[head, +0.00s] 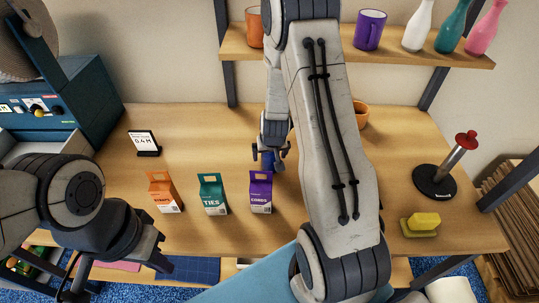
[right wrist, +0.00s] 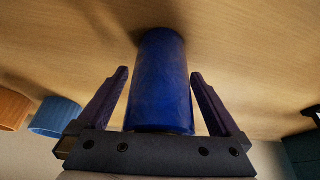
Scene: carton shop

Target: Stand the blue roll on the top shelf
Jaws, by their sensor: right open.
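The blue roll (right wrist: 160,85) stands on the wooden worktop. In the right wrist view it is between the two spread fingers of my right gripper (right wrist: 160,100), with a gap on each side. In the head view the roll (head: 267,161) is small and partly hidden by my right gripper (head: 270,150). The top shelf (head: 236,46) is a wooden board above the back of the worktop, its middle hidden by my right arm.
Orange (head: 164,192), teal (head: 212,195) and purple (head: 260,192) cartons stand in front of the roll. The shelf holds a purple mug (head: 370,30) and several bottles (head: 450,25). A spindle stand (head: 435,180) and yellow sponge (head: 424,221) are at the right.

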